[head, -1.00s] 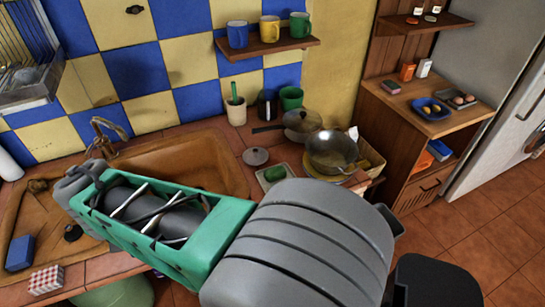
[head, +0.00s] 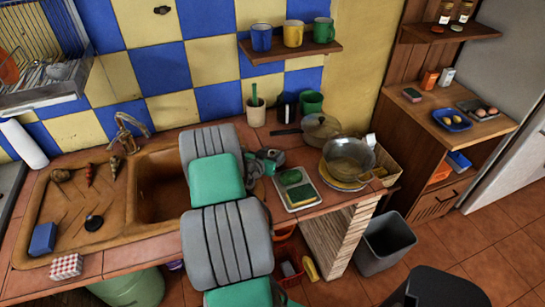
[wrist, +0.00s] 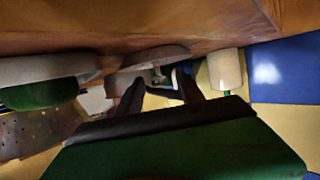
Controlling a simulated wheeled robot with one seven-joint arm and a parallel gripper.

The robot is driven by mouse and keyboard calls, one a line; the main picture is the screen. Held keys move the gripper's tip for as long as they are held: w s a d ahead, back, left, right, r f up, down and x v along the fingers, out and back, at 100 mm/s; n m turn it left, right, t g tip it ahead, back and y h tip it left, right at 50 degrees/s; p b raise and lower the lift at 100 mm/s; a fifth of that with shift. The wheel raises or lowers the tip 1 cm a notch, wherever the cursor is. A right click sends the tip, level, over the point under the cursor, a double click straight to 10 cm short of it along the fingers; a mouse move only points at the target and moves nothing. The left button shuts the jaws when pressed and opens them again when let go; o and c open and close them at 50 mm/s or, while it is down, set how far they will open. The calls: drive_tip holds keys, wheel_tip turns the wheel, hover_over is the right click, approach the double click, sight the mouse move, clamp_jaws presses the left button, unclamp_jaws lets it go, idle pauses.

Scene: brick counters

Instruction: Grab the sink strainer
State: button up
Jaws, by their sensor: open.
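A grey round disc, which looks like the sink strainer (wrist: 158,54), lies on the counter in the wrist view, just ahead of my fingers. That view is upside down, with the counter at the top. My gripper (wrist: 160,84) is open, with its two dark fingers apart and pointing toward the disc; nothing is clearly held. In the head view my gripper (head: 265,160) is low over the counter between the sink (head: 160,190) and the sponge tray (head: 299,199). It hides most of the disc there. Contact cannot be told.
The sponge tray and a metal bowl (head: 349,157) stand right of my gripper. A utensil crock (head: 256,114) and a lidded pan (head: 320,130) stand behind. A black round piece (head: 94,222) and a blue sponge (head: 42,239) lie on the drainboard. A mug shelf (head: 290,49) hangs above.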

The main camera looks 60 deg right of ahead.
drive_tip(key=shift+d+f, duration=0.1)
drive_tip(key=shift+d, duration=0.15)
clamp_jaws()
idle(0.4)
